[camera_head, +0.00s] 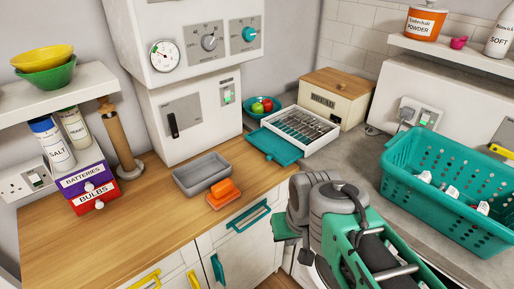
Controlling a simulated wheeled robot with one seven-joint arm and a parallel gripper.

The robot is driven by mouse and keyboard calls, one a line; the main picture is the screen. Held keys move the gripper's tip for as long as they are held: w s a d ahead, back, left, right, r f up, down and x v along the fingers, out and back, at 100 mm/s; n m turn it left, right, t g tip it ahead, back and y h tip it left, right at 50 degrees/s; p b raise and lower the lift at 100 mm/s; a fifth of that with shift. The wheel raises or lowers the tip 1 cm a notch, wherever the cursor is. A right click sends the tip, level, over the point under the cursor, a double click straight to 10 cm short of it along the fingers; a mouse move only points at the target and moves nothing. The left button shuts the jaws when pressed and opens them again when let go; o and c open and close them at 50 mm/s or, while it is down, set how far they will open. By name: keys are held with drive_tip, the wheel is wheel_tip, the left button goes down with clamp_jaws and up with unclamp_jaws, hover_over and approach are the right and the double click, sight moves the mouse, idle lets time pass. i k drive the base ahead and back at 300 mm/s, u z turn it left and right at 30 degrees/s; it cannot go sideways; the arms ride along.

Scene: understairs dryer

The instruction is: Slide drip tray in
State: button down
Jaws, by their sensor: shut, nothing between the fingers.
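The drip tray (273,146) is a flat teal tray with a small raised tab at its near left edge. It sticks out toward the front left from under a white dish rack (303,128) with metal bars on the worktop. Its back part is hidden under the rack. My gripper (285,228) is at the lower middle, beside my folded grey and green arm. It is shut and empty, well in front of and below the drip tray, and touches nothing that I can see. Part of it is hidden by my arm.
A grey bin (202,172) and an orange sponge (224,190) in a holder stand left of the tray. A fruit bowl (262,106) and a bread box (335,95) are behind. A teal basket (450,190) stands at right. Worktop in front of the rack is clear.

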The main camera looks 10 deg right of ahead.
sight(276, 147)
drive_tip(key=u, duration=0.75)
drive_tip(key=i, duration=0.5)
drive_tip(key=u, duration=1.2)
